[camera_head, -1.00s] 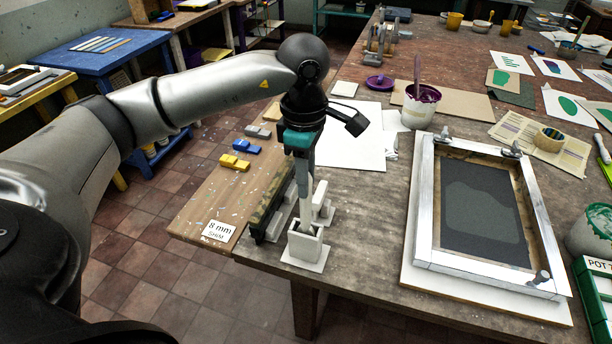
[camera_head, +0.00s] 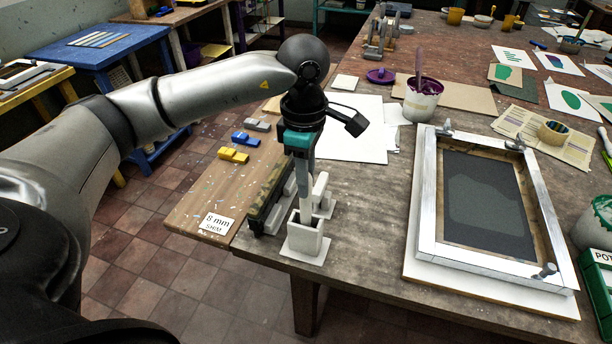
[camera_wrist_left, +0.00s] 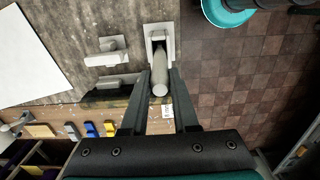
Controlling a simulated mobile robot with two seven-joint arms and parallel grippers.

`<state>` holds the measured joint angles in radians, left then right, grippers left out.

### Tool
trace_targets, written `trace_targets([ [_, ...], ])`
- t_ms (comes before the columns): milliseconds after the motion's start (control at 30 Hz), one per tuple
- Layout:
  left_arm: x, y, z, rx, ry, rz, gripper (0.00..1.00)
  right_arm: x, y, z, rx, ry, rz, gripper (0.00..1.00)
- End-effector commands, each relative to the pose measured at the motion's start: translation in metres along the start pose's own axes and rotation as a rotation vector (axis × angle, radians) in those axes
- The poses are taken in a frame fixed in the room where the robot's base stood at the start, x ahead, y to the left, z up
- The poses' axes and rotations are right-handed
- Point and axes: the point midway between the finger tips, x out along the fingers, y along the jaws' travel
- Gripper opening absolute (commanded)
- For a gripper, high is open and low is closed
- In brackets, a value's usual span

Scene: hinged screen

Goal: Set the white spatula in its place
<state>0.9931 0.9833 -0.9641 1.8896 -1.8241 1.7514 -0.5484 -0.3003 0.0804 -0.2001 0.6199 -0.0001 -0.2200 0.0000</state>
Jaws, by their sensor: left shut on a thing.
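The white spatula (camera_head: 305,184) hangs roughly upright below my left gripper (camera_head: 301,152), which is shut on its handle. In the left wrist view the spatula (camera_wrist_left: 160,76) shows end-on between the fingers of my left gripper (camera_wrist_left: 160,92). A small white open-topped holder (camera_head: 304,246) on a square base stands near the table corner, straight below the gripper. The holder also shows in the left wrist view (camera_wrist_left: 150,31). The spatula's lower end is at the holder's mouth; how deep it reaches inside is hidden. My right gripper is out of view.
Another white stand (camera_head: 321,196) and a dark rack (camera_head: 268,208) are close behind and left of the holder. A framed screen (camera_head: 428,203) lies to the right. A board with blue (camera_head: 245,139) and yellow (camera_head: 233,155) blocks is at left. The table's front edge is close.

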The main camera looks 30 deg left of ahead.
Motion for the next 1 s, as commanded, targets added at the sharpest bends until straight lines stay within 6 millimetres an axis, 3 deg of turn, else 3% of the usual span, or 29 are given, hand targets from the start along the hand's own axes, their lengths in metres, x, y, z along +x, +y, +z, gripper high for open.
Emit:
trace_targets([
  [233,0.0,0.0,0.0,0.0,0.0,0.0,0.0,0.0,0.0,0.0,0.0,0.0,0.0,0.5],
  [267,0.0,0.0,0.0,0.0,0.0,0.0,0.29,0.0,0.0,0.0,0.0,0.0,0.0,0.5],
  [567,0.0,0.0,0.0,0.0,0.0,0.0,0.63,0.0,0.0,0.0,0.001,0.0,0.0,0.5],
  [867,-0.002,0.0,0.0,0.0,-0.001,0.001,0.63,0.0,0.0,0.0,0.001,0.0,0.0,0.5],
  [1000,-0.018,0.001,0.001,0.0,-0.002,0.004,0.63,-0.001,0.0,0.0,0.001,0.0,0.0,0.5],
])
